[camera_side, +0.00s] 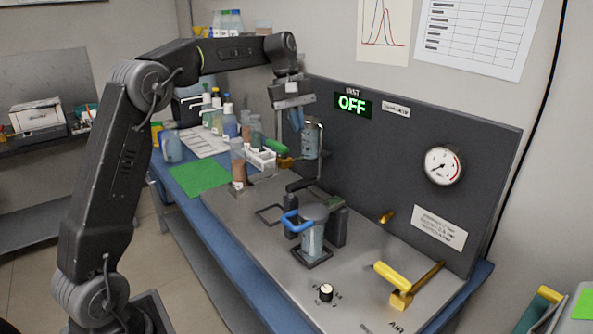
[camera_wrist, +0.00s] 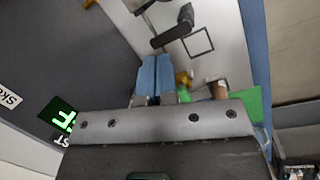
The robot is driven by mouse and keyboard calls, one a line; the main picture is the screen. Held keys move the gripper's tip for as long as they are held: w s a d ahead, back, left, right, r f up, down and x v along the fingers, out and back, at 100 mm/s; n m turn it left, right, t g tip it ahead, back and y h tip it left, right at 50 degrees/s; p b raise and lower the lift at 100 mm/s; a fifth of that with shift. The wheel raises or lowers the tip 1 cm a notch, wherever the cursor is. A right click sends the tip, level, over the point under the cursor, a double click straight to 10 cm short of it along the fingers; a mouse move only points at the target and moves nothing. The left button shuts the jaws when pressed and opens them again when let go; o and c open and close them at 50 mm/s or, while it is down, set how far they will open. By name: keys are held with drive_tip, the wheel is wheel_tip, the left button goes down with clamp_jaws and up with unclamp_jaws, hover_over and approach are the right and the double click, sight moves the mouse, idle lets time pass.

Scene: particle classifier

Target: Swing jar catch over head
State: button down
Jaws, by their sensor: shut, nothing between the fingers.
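My gripper (camera_side: 297,122) is over the back of the bench, left of the green OFF display. Its blue fingers (camera_wrist: 155,78) are together with nothing between them in the wrist view. A grey jar-like vessel (camera_side: 313,238) stands upright in a dark square holder in the middle of the metal plate, with dark posts beside it. A blue looped handle (camera_side: 292,221), possibly the catch, is at its upper left. A dark bar (camera_side: 301,185) sits behind and above it; a dark bar also shows in the wrist view (camera_wrist: 172,30).
A dark panel (camera_side: 440,125) with a gauge (camera_side: 444,166) rises behind. A yellow-handled lever (camera_side: 395,287) and a knob (camera_side: 326,292) are at the front. Bottles and a green mat (camera_side: 200,178) are at left.

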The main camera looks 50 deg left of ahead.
sight(301, 187)
drive_tip(key=w+a+f+n+g+h, duration=0.1)
drive_tip(key=w+a+f+n, duration=0.3)
drive_tip(key=a+f, duration=0.3)
drive_tip(key=a, duration=0.2)
drive_tip(key=shift+w+a+h, duration=0.15)
drive_tip(key=shift+a+h, duration=0.15)
drive_tip(key=shift+h, duration=0.1)
drive_tip(key=shift+f, duration=0.1)
drive_tip(key=x, duration=1)
